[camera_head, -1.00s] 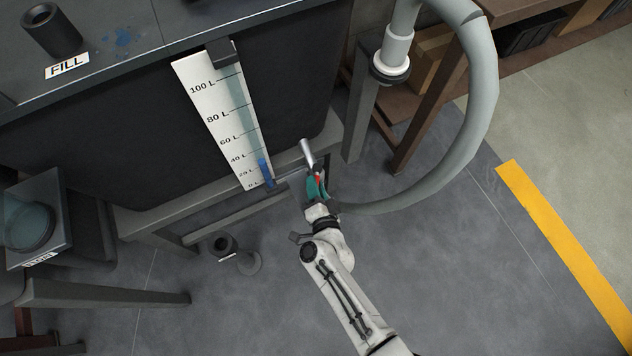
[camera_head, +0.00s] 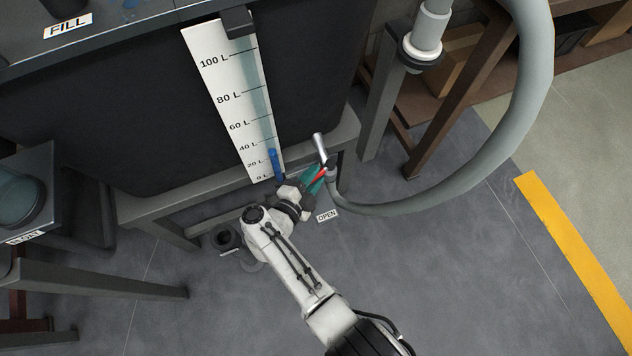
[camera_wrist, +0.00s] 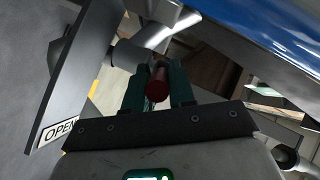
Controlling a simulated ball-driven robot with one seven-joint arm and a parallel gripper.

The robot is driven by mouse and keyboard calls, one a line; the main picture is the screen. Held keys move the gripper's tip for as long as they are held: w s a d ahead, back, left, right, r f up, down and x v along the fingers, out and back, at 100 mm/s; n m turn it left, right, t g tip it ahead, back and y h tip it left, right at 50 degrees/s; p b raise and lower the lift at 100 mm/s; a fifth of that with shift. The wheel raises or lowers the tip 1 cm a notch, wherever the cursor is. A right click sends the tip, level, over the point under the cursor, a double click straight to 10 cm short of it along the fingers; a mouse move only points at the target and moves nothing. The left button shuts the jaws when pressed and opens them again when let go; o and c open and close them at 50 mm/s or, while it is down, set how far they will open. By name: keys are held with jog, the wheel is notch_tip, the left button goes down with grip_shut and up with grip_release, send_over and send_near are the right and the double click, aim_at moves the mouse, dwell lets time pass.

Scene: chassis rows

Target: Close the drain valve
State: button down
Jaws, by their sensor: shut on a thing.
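The drain valve's red handle (camera_head: 321,173) is at the foot of the dark tank, near the lower end of the grey hose. In the wrist view the round red end of the handle (camera_wrist: 157,88) lies between my two teal fingers. My gripper (camera_head: 315,178) is shut on it, reaching in from the lower left in the head view. In the wrist view my gripper (camera_wrist: 160,85) shows both fingers beside the red handle. An OPEN label (camera_head: 327,215) shows below the handle in the head view, and at the left in the wrist view (camera_wrist: 60,132). The valve body is mostly hidden.
The grey hose (camera_head: 500,150) loops around on the right. The level gauge (camera_head: 232,100) hangs on the tank above, its blue marker (camera_head: 274,165) near the bottom. A metal tube (camera_head: 319,146) stands close beside the handle. Floor to the lower right is clear.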

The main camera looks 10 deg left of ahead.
jog(key=shift+w+a+f+m+h+b, duration=0.1)
jog(key=shift+m+h+b, duration=0.2)
jog(key=c, duration=1)
grip_release()
jog(key=shift+c, duration=0.2)
jog(key=p+v, duration=0.2)
jog(key=v, duration=0.8)
jog(key=shift+s+p, duration=0.3)
jog(key=shift+p, duration=0.05)
jog(key=shift+a, duration=0.15)
jog(key=shift+c, duration=0.3)
